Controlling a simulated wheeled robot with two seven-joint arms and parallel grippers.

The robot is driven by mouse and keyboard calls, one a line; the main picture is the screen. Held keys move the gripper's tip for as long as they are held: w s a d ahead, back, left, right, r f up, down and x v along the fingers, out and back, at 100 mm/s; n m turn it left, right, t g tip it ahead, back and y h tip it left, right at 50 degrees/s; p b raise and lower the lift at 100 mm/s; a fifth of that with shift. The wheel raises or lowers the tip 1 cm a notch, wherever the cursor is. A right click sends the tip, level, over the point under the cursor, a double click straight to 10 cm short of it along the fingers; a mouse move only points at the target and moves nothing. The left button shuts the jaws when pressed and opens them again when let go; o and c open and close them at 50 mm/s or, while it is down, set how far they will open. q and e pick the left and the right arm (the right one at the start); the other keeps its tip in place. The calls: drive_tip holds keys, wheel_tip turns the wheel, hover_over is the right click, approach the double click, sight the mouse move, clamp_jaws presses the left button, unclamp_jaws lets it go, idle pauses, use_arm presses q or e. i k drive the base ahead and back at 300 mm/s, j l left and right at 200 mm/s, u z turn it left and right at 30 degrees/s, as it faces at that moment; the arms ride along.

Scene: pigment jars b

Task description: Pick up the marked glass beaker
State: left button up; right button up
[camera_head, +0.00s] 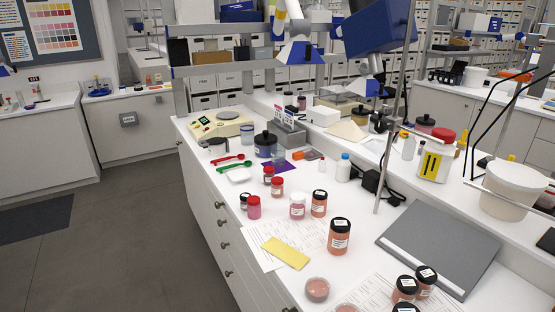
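A clear glass beaker (278,153) stands upright on the white bench, by a purple sheet and just right of a dark blue jar with a black lid (265,145). Another clear vessel with a bluish tint (247,134) stands a little behind and to the left, near the scale. Both are small in the view, and I cannot make out markings on either. Neither of my grippers is in view.
Several red- and black-lidded jars (340,236) stand nearer on the bench. Red and green spoons (233,163) lie left of the beaker. A metal post (392,130) and a grey folder (437,248) are to the right.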

sight(278, 157)
drive_tip(key=z, duration=0.55)
drive_tip(key=i+j+z, duration=0.15)
drive_tip(key=j+z, duration=0.25)
drive_tip(key=i+j+z, duration=0.1)
drive_tip(key=j+z, duration=1.15)
drive_tip(key=j, duration=0.1)
